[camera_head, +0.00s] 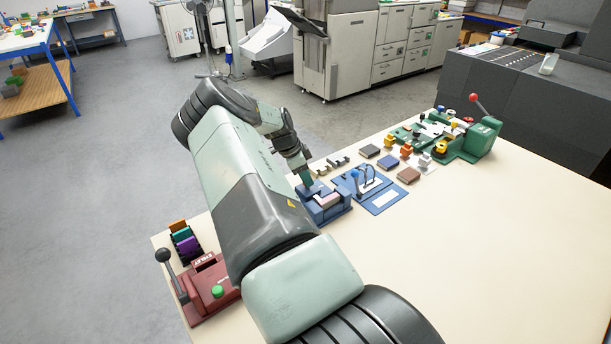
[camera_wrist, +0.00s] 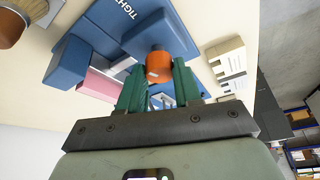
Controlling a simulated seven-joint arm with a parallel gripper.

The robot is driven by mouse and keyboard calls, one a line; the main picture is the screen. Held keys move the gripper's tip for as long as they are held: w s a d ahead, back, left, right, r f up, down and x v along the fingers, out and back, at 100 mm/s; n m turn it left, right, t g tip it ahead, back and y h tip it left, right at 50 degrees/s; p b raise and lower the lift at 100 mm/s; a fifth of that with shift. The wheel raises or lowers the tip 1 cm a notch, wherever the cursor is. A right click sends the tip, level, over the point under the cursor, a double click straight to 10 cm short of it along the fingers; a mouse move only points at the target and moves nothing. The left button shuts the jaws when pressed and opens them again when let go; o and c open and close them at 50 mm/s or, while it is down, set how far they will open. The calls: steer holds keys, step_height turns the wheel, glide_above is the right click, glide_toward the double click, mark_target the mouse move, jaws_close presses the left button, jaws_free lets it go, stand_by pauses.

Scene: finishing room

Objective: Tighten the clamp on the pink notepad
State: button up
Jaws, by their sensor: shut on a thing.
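The pink notepad (camera_head: 328,200) lies in a blue clamp (camera_head: 334,214) on the cream table, left of the table's middle. In the wrist view the pink notepad (camera_wrist: 100,85) shows its edge between blue parts of the clamp (camera_wrist: 88,45). White lettering starting "TIGH" is on the blue body. An orange knob (camera_wrist: 158,66) on the clamp sits between my green fingers. My gripper (camera_wrist: 160,84) is shut on this knob. In the head view my gripper (camera_head: 305,178) reaches down at the clamp's far left side, and the knob is hidden there.
A blue fixture (camera_head: 355,178) and a blue mat (camera_head: 385,198) stand right of the clamp. Several small blocks and pads lie behind. A green press (camera_head: 475,140) with a red-knobbed lever is at the far end; a dark red device (camera_head: 208,290) is at the left. The right foreground is clear.

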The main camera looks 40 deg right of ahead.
steer(key=shift+w+m, duration=0.1)
steer(key=shift+m, duration=0.3)
steer(key=o, duration=1)
steer(key=shift+o, duration=0.2)
steer(key=v, duration=1)
steer(key=shift+r, duration=0.4)
steer(key=shift+w+a, duration=0.1)
steer(key=shift+w, duration=0.05)
